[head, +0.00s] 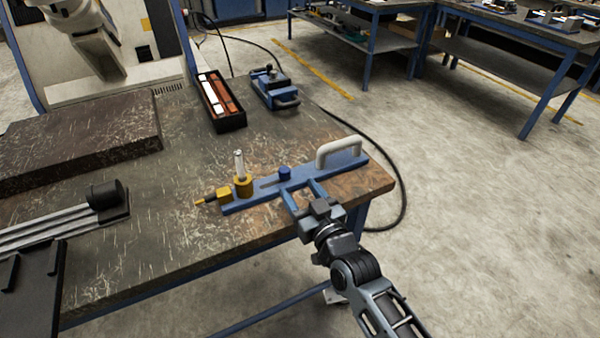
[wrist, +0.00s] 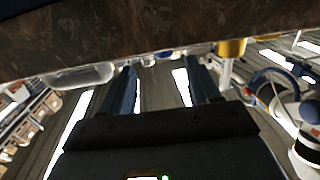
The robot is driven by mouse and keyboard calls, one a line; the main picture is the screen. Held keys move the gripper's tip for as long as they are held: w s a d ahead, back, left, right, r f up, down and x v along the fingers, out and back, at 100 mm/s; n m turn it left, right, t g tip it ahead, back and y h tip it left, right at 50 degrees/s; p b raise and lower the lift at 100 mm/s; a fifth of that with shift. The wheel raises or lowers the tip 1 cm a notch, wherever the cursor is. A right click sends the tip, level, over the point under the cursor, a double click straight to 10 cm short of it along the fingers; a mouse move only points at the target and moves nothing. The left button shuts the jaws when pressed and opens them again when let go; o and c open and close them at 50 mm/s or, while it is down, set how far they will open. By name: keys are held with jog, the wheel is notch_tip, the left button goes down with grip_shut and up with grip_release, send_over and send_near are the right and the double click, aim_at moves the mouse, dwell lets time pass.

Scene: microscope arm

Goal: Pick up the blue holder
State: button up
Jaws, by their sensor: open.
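The blue holder (head: 262,192) is a long flat bar lying along the right end of the worktable. It carries a white handle (head: 341,150) at its right end, a blue knob (head: 284,173) near the middle, and a yellow collar with a pale upright rod (head: 242,180) at its left. My gripper (head: 301,190) is at the near side of the bar, fingers apart and pointing at it. Whether the fingertips touch the bar is unclear. In the wrist view the gripper (wrist: 161,82) shows two separated blue fingers with no object clearly between them.
The worktable (head: 165,225) holds a black tray of blocks (head: 220,105), a blue device (head: 274,88), a dark thick slab (head: 80,138) and a rail fixture (head: 50,230). A black cable hangs beyond the right edge. Open floor lies right.

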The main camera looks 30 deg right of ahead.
aim_at(287, 174)
jog(key=w, duration=0.5)
jog(key=shift+w+a+r, duration=0.2)
jog(key=shift+w, duration=0.2)
grip_shut()
dwell(0.5)
jog(key=shift+r, duration=0.2)
